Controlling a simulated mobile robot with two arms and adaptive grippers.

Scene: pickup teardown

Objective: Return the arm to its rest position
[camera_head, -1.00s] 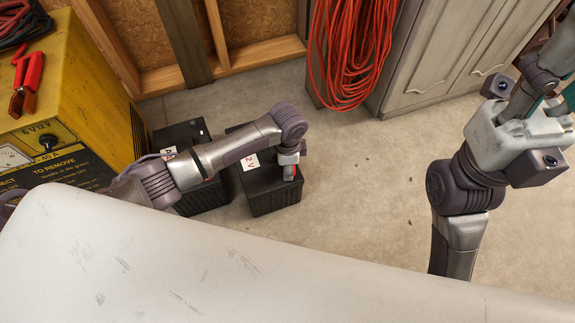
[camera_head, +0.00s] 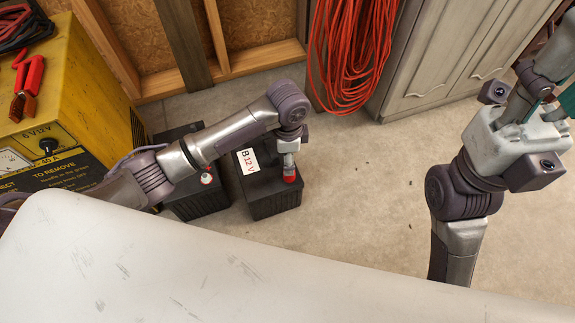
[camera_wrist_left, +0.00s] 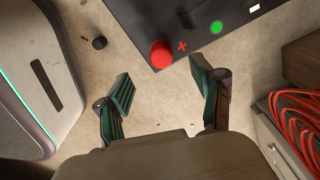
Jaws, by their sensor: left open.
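My left arm reaches in from the left in the head view. Its gripper (camera_head: 289,157) is above the black battery marked B 12 V (camera_head: 262,196), seen nearly end-on. In the left wrist view the two green-padded fingers of this gripper (camera_wrist_left: 162,88) are wide apart with nothing between them. The battery (camera_wrist_left: 205,18) lies beyond the fingertips, with a red terminal cap (camera_wrist_left: 161,54), a red plus sign and a green dot. The red cap also shows in the head view (camera_head: 289,176). My right gripper (camera_head: 530,125) is at the right edge, its fingertips not clearly visible.
A second black battery (camera_head: 205,203) stands left of B, partly behind my arm. A yellow charger (camera_head: 85,85) with red clamps is at the left. An orange cable coil (camera_head: 350,50) hangs beside a grey cabinet (camera_head: 430,60). Concrete floor (camera_head: 360,210) is clear right of B.

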